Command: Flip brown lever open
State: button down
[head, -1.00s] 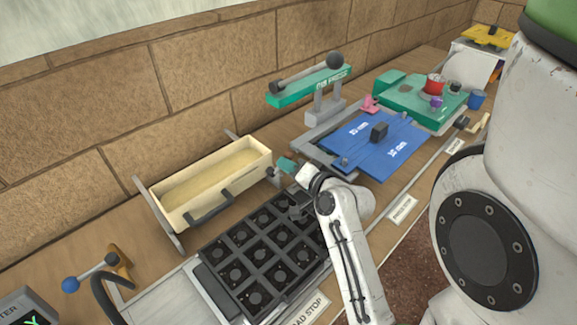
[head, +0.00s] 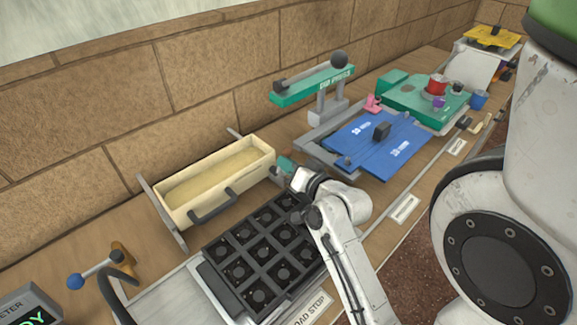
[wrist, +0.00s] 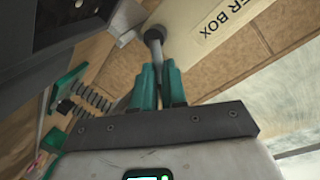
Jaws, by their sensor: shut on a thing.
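My gripper (head: 286,164) is at the right end of the cream box in the head view. In the wrist view its teal fingers (wrist: 158,75) are shut around a grey rod with a dark round knob (wrist: 153,36). The knob sticks out past the fingertips, close to the cream box panel (wrist: 205,22). I cannot tell whether this rod belongs to a brown lever. A brown bracket (head: 123,260) with a grey rod and blue ball (head: 75,282) stands at the lower left, apart from my gripper.
The cream box (head: 165,212) has a dark front handle. A green press (head: 312,84), blue plates (head: 378,145) and a green fixture (head: 425,103) stand to the right. A brick wall runs behind.

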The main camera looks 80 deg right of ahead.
jog(key=shift+r, duration=0.15)
jog(key=c, duration=1.2)
grip_release()
jog(key=shift+o, duration=0.2)
jog(key=shift+s, duration=0.1)
jog(key=b+v, duration=0.1)
jog(key=v, duration=0.9)
jog(key=shift+s+a, duration=0.2)
jog(key=shift+a, duration=0.05)
